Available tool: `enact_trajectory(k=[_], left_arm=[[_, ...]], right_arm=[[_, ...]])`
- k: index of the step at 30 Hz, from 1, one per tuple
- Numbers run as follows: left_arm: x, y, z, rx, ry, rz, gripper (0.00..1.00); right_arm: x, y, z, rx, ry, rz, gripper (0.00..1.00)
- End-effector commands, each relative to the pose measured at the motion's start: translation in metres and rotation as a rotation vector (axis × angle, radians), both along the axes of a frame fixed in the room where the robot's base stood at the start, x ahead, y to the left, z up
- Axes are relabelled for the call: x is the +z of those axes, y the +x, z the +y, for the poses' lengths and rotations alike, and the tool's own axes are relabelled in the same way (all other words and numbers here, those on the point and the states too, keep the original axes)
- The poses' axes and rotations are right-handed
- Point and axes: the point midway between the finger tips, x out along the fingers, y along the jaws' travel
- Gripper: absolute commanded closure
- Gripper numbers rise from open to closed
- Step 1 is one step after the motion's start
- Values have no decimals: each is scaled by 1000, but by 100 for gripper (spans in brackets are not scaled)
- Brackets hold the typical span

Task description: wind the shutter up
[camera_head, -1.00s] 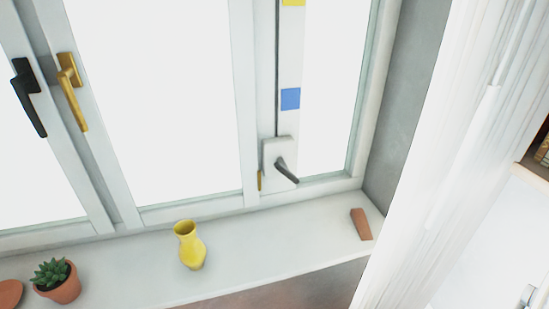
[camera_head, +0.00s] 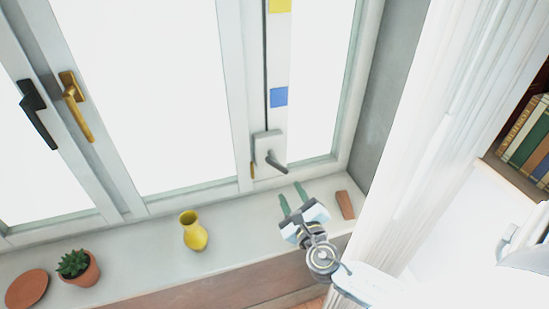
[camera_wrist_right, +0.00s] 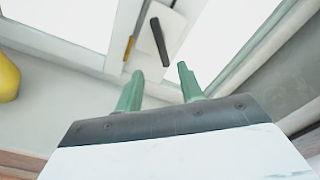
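The shutter winder (camera_head: 268,146) is a pale box low on the window frame, with a dark grey crank handle (camera_head: 277,162) slanting down to the right. A dark cord or strip runs up from the box beside a yellow and a blue square. My right gripper (camera_head: 292,194) has green fingers spread apart with nothing between them. It is over the sill, below and a little right of the crank, apart from it. In the right wrist view the crank (camera_wrist_right: 159,42) shows ahead, beyond the open fingers (camera_wrist_right: 158,85). My left gripper is not in view.
A yellow vase (camera_head: 194,232), a potted succulent (camera_head: 78,268) and a terracotta saucer (camera_head: 26,289) stand on the sill to the left. A brown block (camera_head: 345,204) lies just right of my right gripper. A white curtain (camera_head: 430,110) hangs at the right.

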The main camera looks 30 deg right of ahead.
Motion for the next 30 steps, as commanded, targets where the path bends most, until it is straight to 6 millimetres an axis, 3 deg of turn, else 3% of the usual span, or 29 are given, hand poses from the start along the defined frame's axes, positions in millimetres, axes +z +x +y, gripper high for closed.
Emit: enact_trajectory(k=[7,21,30], left_arm=[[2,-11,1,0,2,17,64],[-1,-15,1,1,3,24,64],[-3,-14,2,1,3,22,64]], right_arm=[[8,24,-3,12,-61,-9,62],[6,113,-25,11,-55,-7,62],[6,131,-29,13,-55,-5,62]])
